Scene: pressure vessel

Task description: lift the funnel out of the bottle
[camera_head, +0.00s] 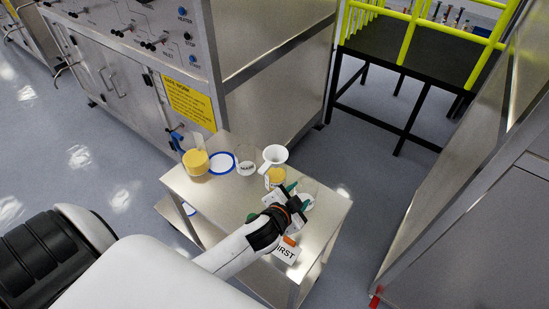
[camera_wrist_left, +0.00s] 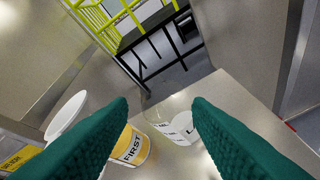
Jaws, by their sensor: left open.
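A white funnel (camera_head: 275,154) stands with its wide mouth up over a bottle with yellow contents (camera_head: 275,176) on the steel table. In the left wrist view the funnel (camera_wrist_left: 66,116) is at the left, partly cut by a finger, and the bottle (camera_wrist_left: 133,148) bears a label reading FIRST. My left gripper (camera_head: 297,194) is open, with green finger pads, just to the front right of the bottle. In the left wrist view the gap between its fingertips (camera_wrist_left: 160,106) is empty. The funnel's stem is hidden. My right gripper is not in view.
A clear container with a white label (camera_wrist_left: 178,124) stands right beside the bottle. A yellow-filled jug (camera_head: 195,162), a blue-rimmed white dish (camera_head: 221,163) and a clear beaker (camera_head: 246,161) stand left on the steel table (camera_head: 225,195). A FIRST card (camera_head: 287,251) is near the front.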

